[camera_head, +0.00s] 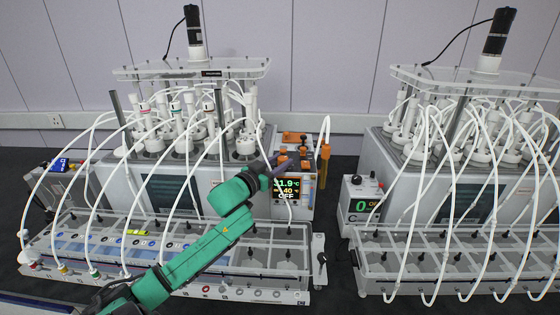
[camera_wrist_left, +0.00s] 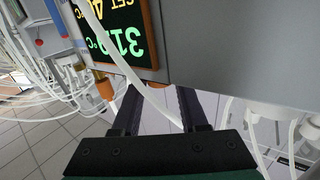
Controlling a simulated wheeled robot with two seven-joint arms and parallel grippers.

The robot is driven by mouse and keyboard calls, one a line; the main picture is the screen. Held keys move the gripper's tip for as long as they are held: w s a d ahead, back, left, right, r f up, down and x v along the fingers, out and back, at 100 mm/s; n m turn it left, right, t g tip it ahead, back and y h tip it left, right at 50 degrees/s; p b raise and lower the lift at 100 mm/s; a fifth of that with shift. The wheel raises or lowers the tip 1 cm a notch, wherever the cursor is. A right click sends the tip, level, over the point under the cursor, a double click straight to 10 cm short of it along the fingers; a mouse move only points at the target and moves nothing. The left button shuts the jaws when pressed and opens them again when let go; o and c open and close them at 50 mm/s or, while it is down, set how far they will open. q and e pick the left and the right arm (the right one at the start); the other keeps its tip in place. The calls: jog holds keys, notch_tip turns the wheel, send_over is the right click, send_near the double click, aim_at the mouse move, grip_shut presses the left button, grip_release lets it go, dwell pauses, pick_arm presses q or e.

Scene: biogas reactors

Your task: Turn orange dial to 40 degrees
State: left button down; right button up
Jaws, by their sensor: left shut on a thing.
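The control unit (camera_head: 307,192) stands between the two reactors. Its display (camera_head: 288,188) reads about 31.9 °C, 40 and OFF, and shows upside down in the left wrist view (camera_wrist_left: 115,30). Orange parts sit on top of the unit, among them what looks like the orange dial (camera_head: 303,149). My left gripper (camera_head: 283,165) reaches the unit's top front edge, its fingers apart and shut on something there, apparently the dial. In the left wrist view its fingers (camera_wrist_left: 158,100) run up to the casing edge, which hides the tips and dial. My right gripper is not in view.
A white hose (camera_wrist_left: 140,75) crosses the finger area in the left wrist view. Orange fittings (camera_head: 322,165) hang at the unit's right side. Clear trays (camera_head: 255,262) with several hoses lie in front. A second control box (camera_head: 362,197) stands to the right.

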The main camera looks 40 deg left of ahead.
pick_arm(q)
jog(key=shift+f, duration=0.1)
jog(key=shift+c, duration=2.2)
grip_release()
jog(key=shift+s+f, duration=0.1)
jog(key=shift+s, duration=0.45)
jog(key=s+b, duration=0.1)
jog(key=s, duration=1.2)
jog(key=shift+s+d+r+b, duration=0.2)
jog(key=shift+s+d+b, duration=0.1)
jog(key=shift+d, duration=0.15)
jog(key=shift+w, duration=0.1)
